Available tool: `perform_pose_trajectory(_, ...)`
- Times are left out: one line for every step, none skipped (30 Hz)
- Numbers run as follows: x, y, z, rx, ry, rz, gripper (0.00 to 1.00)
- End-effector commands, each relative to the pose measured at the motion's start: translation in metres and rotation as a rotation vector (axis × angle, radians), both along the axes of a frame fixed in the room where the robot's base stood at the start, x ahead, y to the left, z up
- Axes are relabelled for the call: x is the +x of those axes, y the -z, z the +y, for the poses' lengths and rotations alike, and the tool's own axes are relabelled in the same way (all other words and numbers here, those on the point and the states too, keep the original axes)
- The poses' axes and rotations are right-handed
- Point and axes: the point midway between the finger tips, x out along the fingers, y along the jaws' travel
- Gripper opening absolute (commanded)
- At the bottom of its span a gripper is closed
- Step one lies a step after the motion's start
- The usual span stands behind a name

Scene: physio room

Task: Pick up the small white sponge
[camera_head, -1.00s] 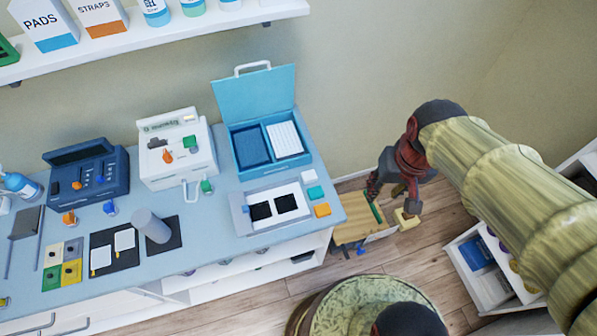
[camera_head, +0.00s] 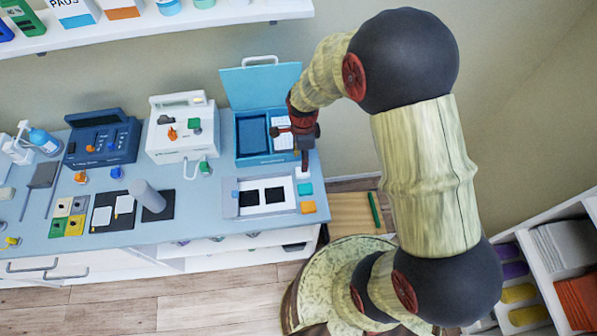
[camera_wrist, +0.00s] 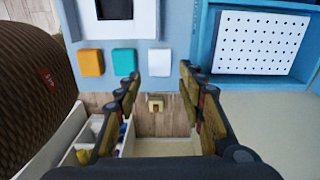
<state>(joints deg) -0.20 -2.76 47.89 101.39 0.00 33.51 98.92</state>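The small white sponge (camera_wrist: 159,62) lies on the blue-grey counter. In the wrist view it is the rightmost of a row of three small blocks, beside a teal block (camera_wrist: 124,61) and an orange block (camera_wrist: 90,62). In the head view the white sponge (camera_head: 301,173) is close to my gripper's fingers and partly covered by them. My gripper (camera_wrist: 160,74) is open and empty. Its two fingers point toward the counter edge, with the sponge just beyond and between the tips in the wrist view. I cannot tell its exact height above the counter.
A blue open-lidded case (camera_head: 239,163) with a white perforated panel (camera_wrist: 263,43) stands right behind the sponge. A grey tray with black squares (camera_head: 231,205) lies to its left. A white shelf (camera_head: 200,25) hangs above. Right of the counter is a floor-level gap.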

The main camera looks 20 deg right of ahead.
Motion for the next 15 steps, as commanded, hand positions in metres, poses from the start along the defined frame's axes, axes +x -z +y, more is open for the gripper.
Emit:
perform_pose_trajectory(0.0, 0.0, 0.0, 0.0, 0.024, -0.001, 0.39)
perform_pose_trajectory(0.0, 0.001, 0.0, 0.0, 0.034, -0.001, 0.39)
perform_pose_trajectory(0.0, 0.003, 0.0, 0.0, 0.044, 0.0, 0.39)
perform_pose_trajectory(0.0, 0.005, 0.0, 0.0, 0.047, 0.001, 0.39)
perform_pose_trajectory(-0.001, 0.008, 0.0, 0.0, 0.048, 0.002, 0.39)
perform_pose_trajectory(-0.001, 0.013, 0.0, 0.0, 0.048, 0.002, 0.39)
perform_pose_trajectory(0.0, 0.016, 0.0, 0.0, 0.047, 0.002, 0.39)
perform_pose_trajectory(0.0, 0.019, 0.0, 0.0, 0.047, 0.001, 0.39)
perform_pose_trajectory(-0.001, 0.023, -0.001, 0.0, 0.047, 0.002, 0.39)
perform_pose_trajectory(-0.001, 0.025, -0.001, 0.0, 0.047, 0.001, 0.39)
perform_pose_trajectory(-0.001, 0.027, -0.001, 0.0, 0.047, 0.001, 0.39)
perform_pose_trajectory(-0.001, 0.029, -0.001, 0.0, 0.046, 0.001, 0.39)
perform_pose_trajectory(-0.001, 0.031, -0.001, 0.0, 0.046, 0.001, 0.39)
perform_pose_trajectory(-0.001, 0.034, -0.002, 0.0, 0.046, 0.001, 0.39)
perform_pose_trajectory(-0.001, 0.038, -0.002, 0.0, 0.046, 0.002, 0.39)
